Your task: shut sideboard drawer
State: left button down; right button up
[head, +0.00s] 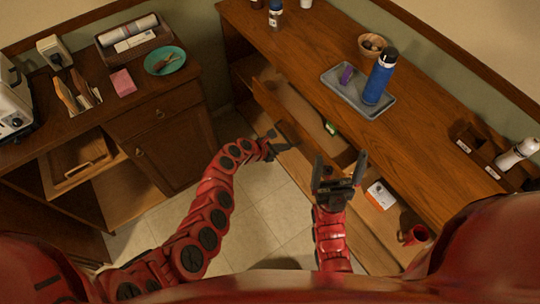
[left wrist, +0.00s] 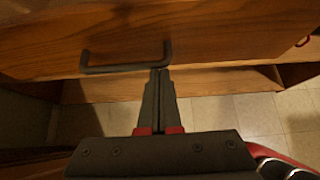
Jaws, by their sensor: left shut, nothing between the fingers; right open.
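The wooden sideboard (head: 325,45) runs along the right wall in the head view. Its drawer (head: 292,108) stands pulled out, with a small green item (head: 330,128) inside. My left gripper (head: 270,146) is shut and empty just in front of the drawer front. In the left wrist view the drawer front (left wrist: 220,35) carries a dark bar handle (left wrist: 125,68). The shut fingertips (left wrist: 159,72) are close to the handle's right end; I cannot tell if they touch. My right gripper (head: 340,168) is open and empty, right of the left one, beside the sideboard.
The sideboard top holds a grey tray (head: 342,98) with a blue bottle (head: 380,78), and a bowl (head: 373,44). A white box (head: 380,195) and a red mug (head: 416,235) sit on the lower shelf. Another cabinet (head: 170,135) stands left; tiled floor (head: 255,195) lies between.

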aim_at(307, 133)
pick_arm(q)
jog(key=w+d+b, duration=0.1)
jog(key=d+b, duration=0.1)
jog(key=w+d+b, duration=0.2)
jog(key=d, duration=0.1)
jog(key=w+d+b, duration=0.1)
jog(key=d+b, duration=0.1)
jog(key=d, duration=0.1)
jog(key=shift+w+f+b, duration=0.15)
jog(key=shift+w+b, duration=0.15)
jog(key=shift+b, duration=0.1)
jog(key=shift+w+d+b, duration=0.25)
jog(key=shift+d+b, duration=0.15)
jog(key=shift+d, duration=0.05)
jog(key=shift+w+d+r, duration=0.1)
jog(key=shift+d+r, duration=0.05)
jog(key=shift+r, duration=0.15)
jog(key=shift+r, duration=0.1)
